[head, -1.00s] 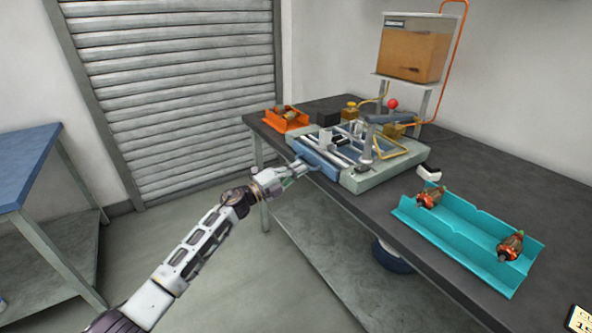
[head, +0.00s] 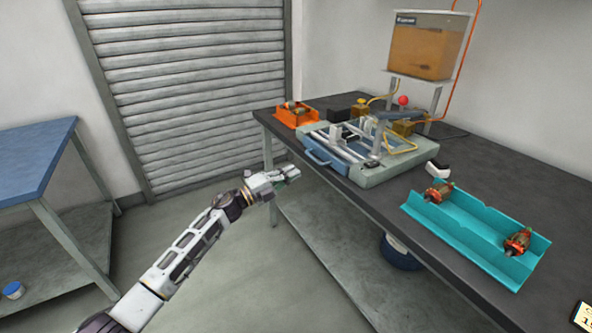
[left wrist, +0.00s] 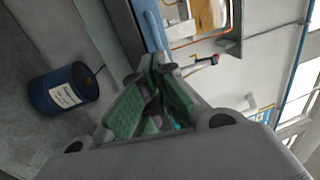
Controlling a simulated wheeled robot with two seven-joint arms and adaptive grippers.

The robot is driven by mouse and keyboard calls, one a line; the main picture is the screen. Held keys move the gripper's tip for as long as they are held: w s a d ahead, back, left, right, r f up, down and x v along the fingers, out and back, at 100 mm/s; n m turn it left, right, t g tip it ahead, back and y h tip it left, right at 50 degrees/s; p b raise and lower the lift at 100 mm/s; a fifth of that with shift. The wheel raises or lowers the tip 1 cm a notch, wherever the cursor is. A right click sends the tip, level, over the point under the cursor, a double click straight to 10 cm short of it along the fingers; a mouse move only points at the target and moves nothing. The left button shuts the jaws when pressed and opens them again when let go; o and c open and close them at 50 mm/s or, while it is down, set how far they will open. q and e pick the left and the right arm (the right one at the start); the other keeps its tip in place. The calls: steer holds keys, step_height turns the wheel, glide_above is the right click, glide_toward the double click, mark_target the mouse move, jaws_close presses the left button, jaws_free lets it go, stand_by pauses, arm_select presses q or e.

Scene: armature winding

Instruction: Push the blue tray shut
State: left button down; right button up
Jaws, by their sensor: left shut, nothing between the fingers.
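The blue tray (head: 323,161) sits in the grey winding machine (head: 378,176) on the dark bench, with its blue front and handle facing the bench's near edge. Its front looks roughly in line with the machine's front; I cannot tell whether any gap is left. My left gripper (head: 293,174) is shut and empty, in the air just off the bench edge, left of and below the tray front, apart from it. In the left wrist view the green-padded fingers (left wrist: 157,75) are together, and a blue edge, likely the tray's, passes beyond them. My right gripper is out of view.
A teal holder (head: 456,234) with two armatures lies at the right on the bench (head: 500,178). An orange bin (head: 297,117) stands at the back left corner. A blue drum (left wrist: 64,89) is under the bench. The floor left of the bench is clear.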

arm_select(q)
steer(key=v, duration=0.7)
steer(key=shift+p, duration=0.35)
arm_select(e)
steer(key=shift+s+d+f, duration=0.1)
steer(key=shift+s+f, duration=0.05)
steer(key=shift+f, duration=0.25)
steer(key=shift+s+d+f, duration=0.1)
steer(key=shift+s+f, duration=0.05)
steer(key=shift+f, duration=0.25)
arm_select(q)
steer(key=shift+s+a, duration=0.15)
